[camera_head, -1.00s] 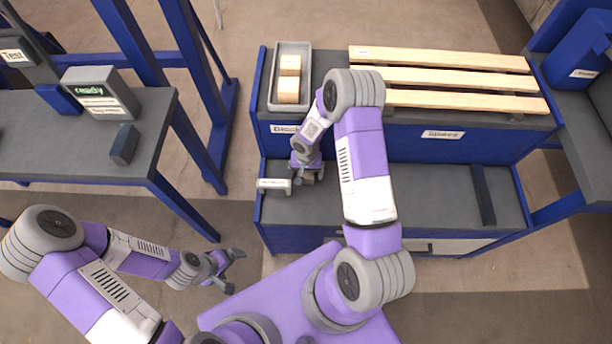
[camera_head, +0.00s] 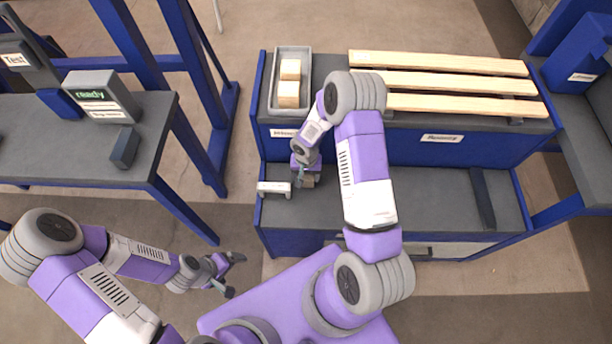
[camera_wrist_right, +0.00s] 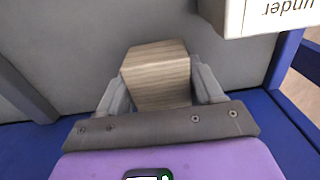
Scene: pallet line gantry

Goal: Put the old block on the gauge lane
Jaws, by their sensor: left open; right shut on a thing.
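A wooden block (camera_wrist_right: 157,75) is between the two fingers of my right gripper (camera_wrist_right: 155,95) in the right wrist view. In the head view the same block (camera_head: 308,182) shows partly under my right gripper (camera_head: 305,173), low over the grey lower deck (camera_head: 400,195) at its left end; whether it touches the deck I cannot tell. A small pale gauge bridge (camera_head: 274,187) stands just left of the block, and its sign (camera_wrist_right: 285,12) reads "under" upside down in the wrist view. My left gripper (camera_head: 230,274) is open and empty, away from the deck.
A dark bar (camera_head: 482,197) lies at the deck's right. A display (camera_head: 100,97) reading "ready" stands on the left bench. The lower deck's middle is partly hidden by my right arm.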

